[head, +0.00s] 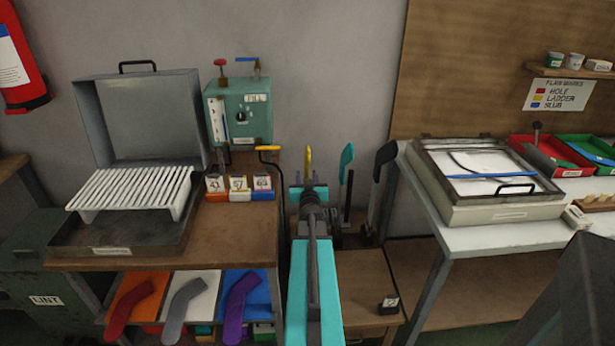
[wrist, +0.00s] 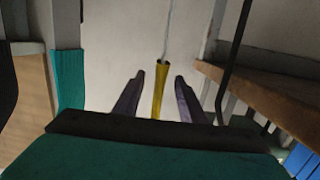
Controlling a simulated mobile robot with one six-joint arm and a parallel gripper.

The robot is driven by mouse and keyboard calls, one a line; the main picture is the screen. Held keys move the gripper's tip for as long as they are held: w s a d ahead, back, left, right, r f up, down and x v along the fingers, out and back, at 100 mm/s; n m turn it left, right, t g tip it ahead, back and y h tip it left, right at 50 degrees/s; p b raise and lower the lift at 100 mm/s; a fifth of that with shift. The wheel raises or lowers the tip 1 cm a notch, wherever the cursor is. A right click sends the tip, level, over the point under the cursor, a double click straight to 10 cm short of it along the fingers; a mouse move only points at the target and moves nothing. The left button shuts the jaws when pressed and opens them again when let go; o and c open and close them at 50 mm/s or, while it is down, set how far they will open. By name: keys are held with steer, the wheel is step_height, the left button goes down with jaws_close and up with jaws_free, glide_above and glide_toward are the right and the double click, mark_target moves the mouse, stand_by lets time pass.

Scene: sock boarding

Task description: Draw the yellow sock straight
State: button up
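The yellow sock (head: 308,160) shows as a narrow upright strip just past the end of my arm in the head view. In the wrist view the yellow sock (wrist: 160,90) stands between my two dark fingers, with a visible gap on each side. My gripper (wrist: 158,82) is open and the fingers do not appear to touch the sock. In the head view my gripper (head: 308,190) is small and partly covered by my own arm. The sock's lower end is hidden behind the gripper body in the wrist view.
A teal sock form (head: 347,160) and a dark one (head: 385,160) stand close to the right. A wooden bench (head: 225,245) with a grey steaming box (head: 140,115) is left. A white-topped table (head: 480,240) is right. A wall is behind.

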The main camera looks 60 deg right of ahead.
steer(key=f+p+v, duration=0.1)
steer(key=p+v, duration=0.2)
steer(key=v, duration=0.5)
steer(key=shift+s+a+p, duration=0.15)
steer(key=shift+a+p, duration=0.15)
steer(key=shift+a, duration=0.05)
stand_by(0.5)
steer(key=shift+s, duration=0.15)
stand_by(0.4)
